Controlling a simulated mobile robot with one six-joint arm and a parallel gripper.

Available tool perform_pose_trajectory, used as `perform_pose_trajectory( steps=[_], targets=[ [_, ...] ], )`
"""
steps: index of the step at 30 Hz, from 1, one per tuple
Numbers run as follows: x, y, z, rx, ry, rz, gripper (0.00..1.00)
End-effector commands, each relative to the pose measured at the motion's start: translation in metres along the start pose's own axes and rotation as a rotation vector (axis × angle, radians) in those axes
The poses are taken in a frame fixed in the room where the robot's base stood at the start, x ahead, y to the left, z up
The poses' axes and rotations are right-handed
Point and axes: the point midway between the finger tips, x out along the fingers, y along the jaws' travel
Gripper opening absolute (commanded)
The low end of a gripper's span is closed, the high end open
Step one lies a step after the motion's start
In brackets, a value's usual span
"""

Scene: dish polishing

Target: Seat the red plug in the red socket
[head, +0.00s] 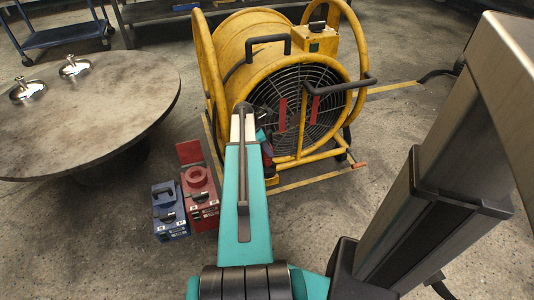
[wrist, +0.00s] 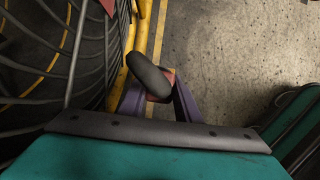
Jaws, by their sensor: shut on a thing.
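The red socket (head: 199,187) is a red box on the floor with its red lid (head: 190,152) standing open behind it. My gripper (wrist: 155,98), with purple fingers, is shut on the red plug (wrist: 150,74), seen as a dark rounded body with a little red between the fingers. In the head view, red and dark parts by my gripper (head: 267,153) show at the right of my arm, which hides most of it. My gripper is right of the red socket, in front of the fan. The plug is apart from the socket; its front end is hidden.
A blue socket box (head: 168,213) stands just left of the red one. The yellow fan (head: 290,95), with its grille and tube frame, is close to my gripper. A round table (head: 90,115) stands at the left. Bare floor (head: 330,215) lies in front.

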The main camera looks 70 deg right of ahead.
Motion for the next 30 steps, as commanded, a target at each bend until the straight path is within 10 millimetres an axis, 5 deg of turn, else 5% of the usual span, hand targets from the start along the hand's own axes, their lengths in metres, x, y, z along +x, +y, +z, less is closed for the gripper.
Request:
perform_pose_trajectory(
  steps=[9, 30],
  targets=[
    [-0.033, 0.0, 0.014, -0.001, 0.0, 0.0, 0.01],
    [-0.035, 0.0, 0.014, -0.001, 0.0, -0.001, 0.01]
  ],
)
